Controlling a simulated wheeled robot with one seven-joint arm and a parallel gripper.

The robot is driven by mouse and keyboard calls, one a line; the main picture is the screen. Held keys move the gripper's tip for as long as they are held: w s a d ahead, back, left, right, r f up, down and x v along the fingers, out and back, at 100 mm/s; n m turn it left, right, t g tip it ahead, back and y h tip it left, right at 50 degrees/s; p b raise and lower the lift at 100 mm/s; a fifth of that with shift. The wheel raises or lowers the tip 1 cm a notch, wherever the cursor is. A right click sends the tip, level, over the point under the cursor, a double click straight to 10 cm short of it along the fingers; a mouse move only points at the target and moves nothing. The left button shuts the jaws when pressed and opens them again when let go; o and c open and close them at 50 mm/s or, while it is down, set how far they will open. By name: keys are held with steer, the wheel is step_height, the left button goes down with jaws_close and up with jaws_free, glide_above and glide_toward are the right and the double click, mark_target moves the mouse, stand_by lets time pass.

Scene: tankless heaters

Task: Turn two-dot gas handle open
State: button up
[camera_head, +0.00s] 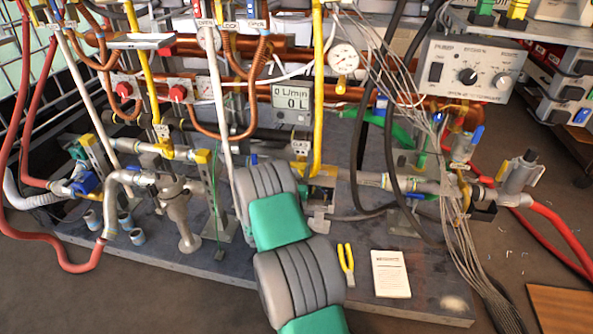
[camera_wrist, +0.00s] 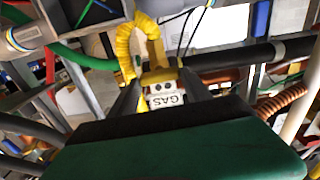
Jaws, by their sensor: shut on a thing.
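In the wrist view, the two-dot gas handle (camera_wrist: 167,100) shows as a whitish block with two dark dots and the word GAS, seen upside down. It sits below a yellow corrugated gas pipe (camera_wrist: 126,45). My gripper (camera_wrist: 161,84) has its dark fingers on either side of the handle and is shut on it. The fingertips' exact contact is partly hidden by the handle and the green-black wrist part in front.
Pipes crowd my arm. A yellow pipe (camera_head: 318,100) and a pressure gauge (camera_head: 344,60) stand to its right. Dark hoses and grey cables hang further right. Yellow pliers (camera_head: 346,262) and a white booklet (camera_head: 390,273) lie on the base plate. A pump control box (camera_head: 470,70) is at upper right.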

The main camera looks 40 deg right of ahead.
steer(key=n, duration=0.4)
steer(key=shift+f, duration=0.15)
steer(key=n, duration=0.4)
steer(key=shift+a+n, duration=0.1)
steer(key=shift+n, duration=0.2)
steer(key=shift+f+n+p, duration=0.2)
steer(key=shift+n+p, duration=0.8)
steer(key=shift+n, duration=3.2)
steer(key=o, duration=1.1)
steer(key=shift+o, duration=1.3)
steer(key=shift+r, duration=0.1)
steer(key=shift+a, duration=0.15)
